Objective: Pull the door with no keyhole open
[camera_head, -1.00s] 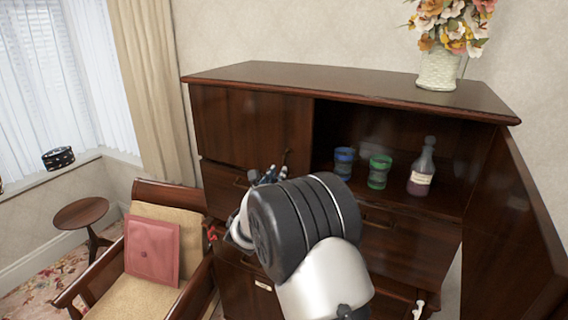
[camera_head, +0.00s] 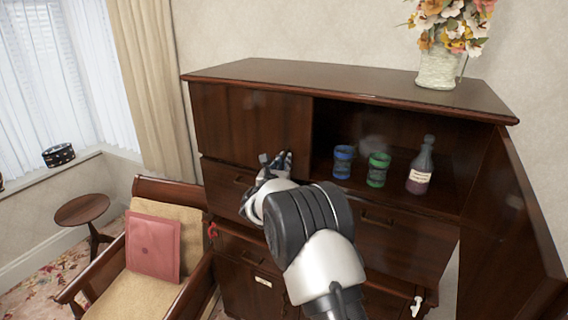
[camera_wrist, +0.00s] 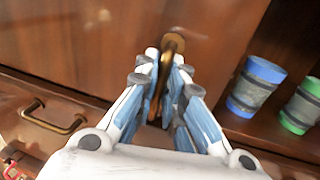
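The closed upper-left cabinet door (camera_head: 250,122) is plain dark wood, and I see no keyhole on its visible face. It also fills the upper part of the wrist view (camera_wrist: 80,45). Its brass handle (camera_wrist: 173,45) stands near its right edge. My gripper (camera_wrist: 169,65) has its fingers on both sides of this handle, closed in close against it, so it appears shut on it. In the head view my gripper (camera_head: 278,162) reaches the lower right corner of the door, and the handle is mostly hidden there.
The right door (camera_head: 510,220) of the cabinet stands wide open. Blue (camera_head: 343,162) and green (camera_head: 378,170) cups and a bottle (camera_head: 421,166) stand in the open compartment. Drawers lie below. An armchair (camera_head: 190,225) with a pink cushion is close at left. A flower vase (camera_head: 437,68) stands on top.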

